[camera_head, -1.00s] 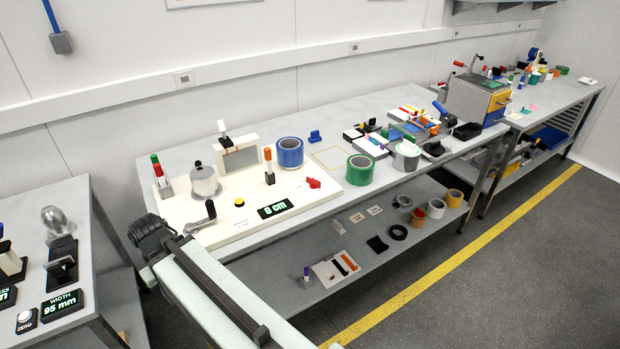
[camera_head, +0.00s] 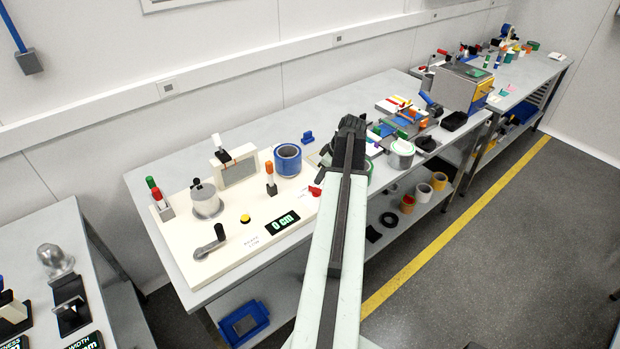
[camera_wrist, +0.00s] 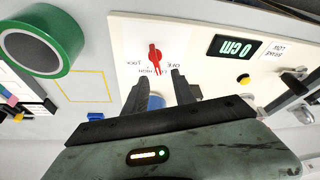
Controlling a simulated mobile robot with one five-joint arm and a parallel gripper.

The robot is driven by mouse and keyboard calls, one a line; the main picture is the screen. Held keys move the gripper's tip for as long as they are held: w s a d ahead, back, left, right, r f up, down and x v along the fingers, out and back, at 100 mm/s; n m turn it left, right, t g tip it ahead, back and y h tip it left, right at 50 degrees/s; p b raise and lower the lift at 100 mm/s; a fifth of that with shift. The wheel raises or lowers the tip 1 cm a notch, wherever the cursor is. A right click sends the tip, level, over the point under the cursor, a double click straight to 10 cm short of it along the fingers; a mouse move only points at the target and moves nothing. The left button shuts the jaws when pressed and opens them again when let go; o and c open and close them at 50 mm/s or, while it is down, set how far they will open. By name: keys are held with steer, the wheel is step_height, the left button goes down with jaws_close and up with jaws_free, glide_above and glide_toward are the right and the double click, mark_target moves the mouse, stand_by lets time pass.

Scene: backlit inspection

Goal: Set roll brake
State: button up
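A red pointer knob (camera_head: 314,190) sits at the right end of a cream board (camera_head: 205,265). In the wrist view the red knob (camera_wrist: 154,55) lies just beyond my fingertips, with small printed labels around it, upside down and hard to read. My gripper (camera_wrist: 158,80) is open and empty, its two black fingers apart and pointing at the board near the knob. In the head view my gripper (camera_head: 350,125) is mostly hidden by my arm. A white card (camera_wrist: 277,48) on the board seems to read BRAKE LOW. A blue roll (camera_head: 288,160) stands behind the knob; part shows between my fingers.
The board also carries a 0 cm display (camera_head: 282,222), a yellow button (camera_head: 245,218), a black-handled crank (camera_head: 212,240) and an orange-topped lever (camera_head: 270,178). A green roll (camera_wrist: 40,40) stands beside the board. A yellow outline (camera_wrist: 82,85) marks bare table.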

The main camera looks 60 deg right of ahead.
mark_target(316, 188)
steer(key=b+x, duration=0.7)
steer(key=shift+s+d+f, duration=0.15)
steer(key=shift+d+f, duration=0.2)
steer(key=shift+f, duration=0.05)
steer(key=shift+r, duration=0.1)
jaws_close()
steer(key=shift+s+d, duration=0.1)
